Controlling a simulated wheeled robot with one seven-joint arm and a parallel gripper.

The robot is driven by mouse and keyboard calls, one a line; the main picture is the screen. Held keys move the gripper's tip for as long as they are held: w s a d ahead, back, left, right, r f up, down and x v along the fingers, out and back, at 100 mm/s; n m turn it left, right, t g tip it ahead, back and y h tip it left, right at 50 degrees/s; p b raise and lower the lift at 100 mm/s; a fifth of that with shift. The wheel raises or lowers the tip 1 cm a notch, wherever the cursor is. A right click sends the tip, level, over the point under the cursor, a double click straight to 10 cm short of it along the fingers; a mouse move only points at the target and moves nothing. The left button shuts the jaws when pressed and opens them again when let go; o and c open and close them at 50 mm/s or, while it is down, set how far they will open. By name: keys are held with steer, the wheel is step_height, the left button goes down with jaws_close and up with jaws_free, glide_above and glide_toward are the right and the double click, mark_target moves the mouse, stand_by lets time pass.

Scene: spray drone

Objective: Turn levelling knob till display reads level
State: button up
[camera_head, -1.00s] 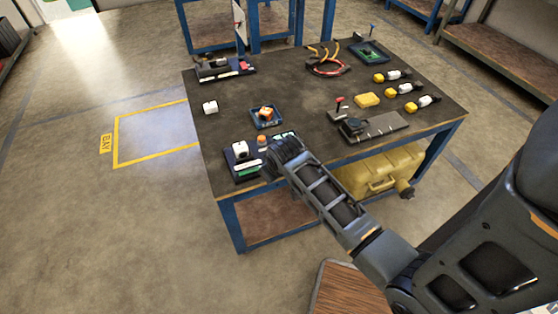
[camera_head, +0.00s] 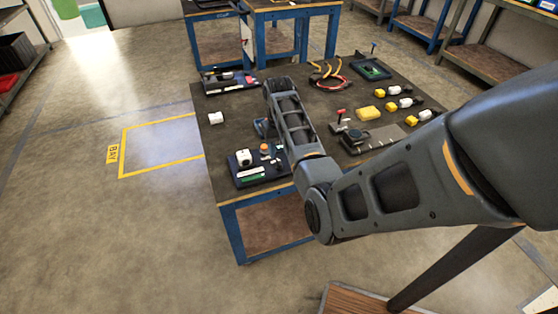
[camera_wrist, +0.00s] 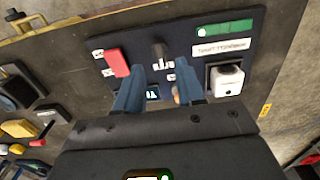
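A dark blue control panel (camera_head: 246,179) lies at the table's near left corner. It fills the upper middle of the wrist view, upside down. It carries a dark knob (camera_wrist: 160,52), a red block-like control (camera_wrist: 117,63), a green strip (camera_wrist: 225,28) with a pale dot near one end, and a small display (camera_wrist: 152,94) partly hidden, its reading not legible. A white cube-like part (camera_wrist: 226,80) sits beside the strip. My gripper (camera_wrist: 158,76) is open, its blue fingers apart over the panel, with the dark knob beyond their tips.
A yellow-marked bay (camera_head: 160,146) lies on clear floor to the left.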

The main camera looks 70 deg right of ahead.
mark_target(279, 162)
steer(key=shift+f, duration=2.6)
steer(key=shift+c, duration=0.4)
jaws_close()
